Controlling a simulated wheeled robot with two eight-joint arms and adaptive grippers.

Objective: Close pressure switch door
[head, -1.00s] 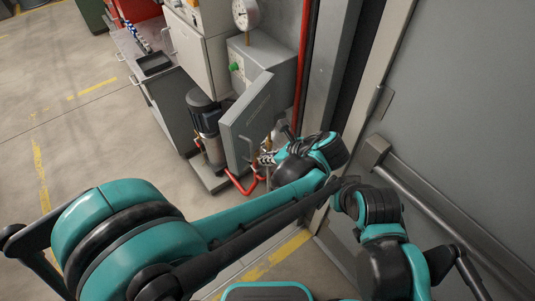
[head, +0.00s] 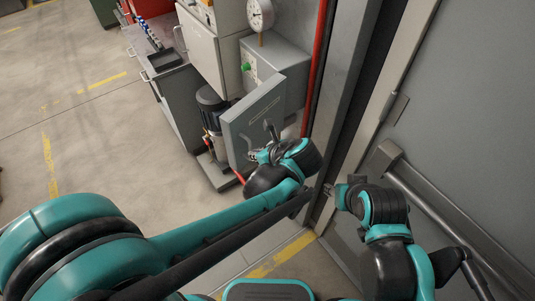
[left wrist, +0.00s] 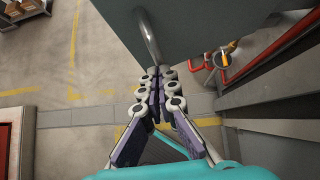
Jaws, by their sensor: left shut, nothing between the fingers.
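The pressure switch door (head: 252,118) is a flat grey panel standing open, swung out from the grey box (head: 285,62) that carries a green button. My left gripper (head: 256,154) is at the lower part of the door's near face. In the left wrist view the left gripper's fingers (left wrist: 158,73) are together and empty. Their tips are close to a curved metal handle (left wrist: 149,38) on the grey door panel (left wrist: 205,25); I cannot tell whether they touch. My right arm is at the right in the head view; its fingertips are not clear.
A pressure gauge (head: 260,13) stands above the box. A pump motor (head: 211,108) is left of the door. A red pipe (head: 318,65) runs up beside a grey post. A large grey door with a push bar (head: 430,205) is at right. The floor at left is clear.

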